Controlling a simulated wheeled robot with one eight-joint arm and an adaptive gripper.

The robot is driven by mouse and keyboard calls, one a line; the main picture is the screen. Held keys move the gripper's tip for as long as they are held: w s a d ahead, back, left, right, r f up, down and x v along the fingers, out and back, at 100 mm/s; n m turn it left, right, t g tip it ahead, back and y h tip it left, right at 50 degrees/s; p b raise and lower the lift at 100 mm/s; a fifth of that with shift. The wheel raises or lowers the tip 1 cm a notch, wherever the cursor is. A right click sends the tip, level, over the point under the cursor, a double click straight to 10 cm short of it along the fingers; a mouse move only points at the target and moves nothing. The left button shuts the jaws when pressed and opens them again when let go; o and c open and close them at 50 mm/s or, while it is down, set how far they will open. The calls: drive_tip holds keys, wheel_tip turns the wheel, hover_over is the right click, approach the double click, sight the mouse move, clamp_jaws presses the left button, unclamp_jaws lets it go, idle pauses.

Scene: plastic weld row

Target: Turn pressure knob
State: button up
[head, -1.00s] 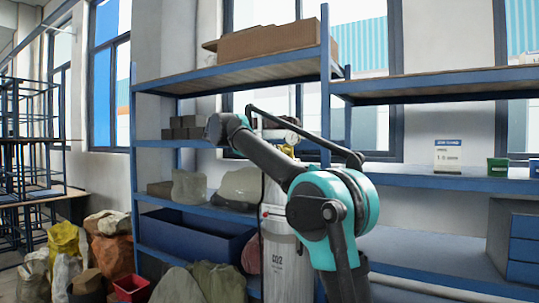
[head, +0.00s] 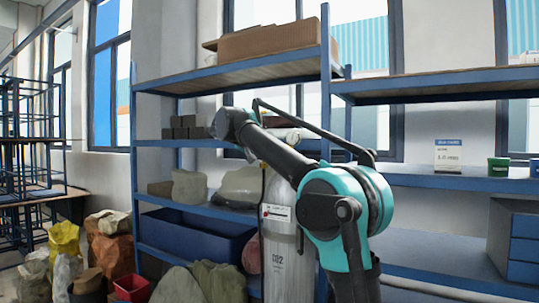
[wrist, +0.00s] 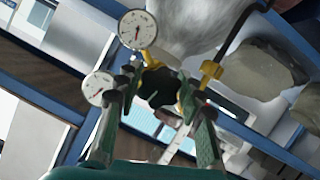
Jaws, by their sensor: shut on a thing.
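The pressure knob (wrist: 160,88) is black and lobed, in the middle of the wrist view. It sits on a brass regulator (wrist: 151,62) with two white round gauges, one above the knob (wrist: 138,29) and one to its left (wrist: 97,88). My gripper (wrist: 158,92) has its fingers on both sides of the knob and is shut on it. In the head view my arm hides the knob, and I cannot make out the gripper there.
Blue shelving (head: 237,75) stands behind the cylinder, with a cardboard box (head: 268,40) on top and a dark blue bin (head: 190,238) lower down. Sacks (head: 215,282) lie to the left of the cylinder. A yellow fitting with a black hose (wrist: 210,70) lies close right of the knob.

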drive_tip(key=shift+f, duration=0.1)
drive_tip(key=o, duration=1.2)
drive_tip(key=shift+c, duration=0.2)
drive_tip(key=v, duration=1.2)
drive_tip(key=shift+d, duration=0.1)
drive_tip(key=s+d+f+n+g+y, duration=0.15)
drive_tip(key=d+f, duration=0.35)
drive_tip(key=f, duration=0.6)
drive_tip(key=s+d+f+g+y, duration=0.1)
drive_tip(key=s+d+f+g, duration=0.3)
drive_tip(key=f, duration=0.8)
drive_tip(key=s+d+f+n+t+y, duration=0.1)
drive_tip(key=s+d+f, duration=0.1)
drive_tip(key=d+f, duration=0.65)
drive_tip(key=s+d+f+n+y, duration=0.1)
drive_tip(key=s+f+y, duration=0.1)
drive_tip(key=s+f, duration=1)
drive_tip(key=s+d+f+n+g+y, duration=0.1)
drive_tip(key=s+f+y, duration=0.2)
drive_tip(key=s+f, duration=1)
wheel_tip(320, 180, down, 7)
drive_tip(key=shift+r+y, duration=0.2)
drive_tip(key=shift+y, duration=0.15)
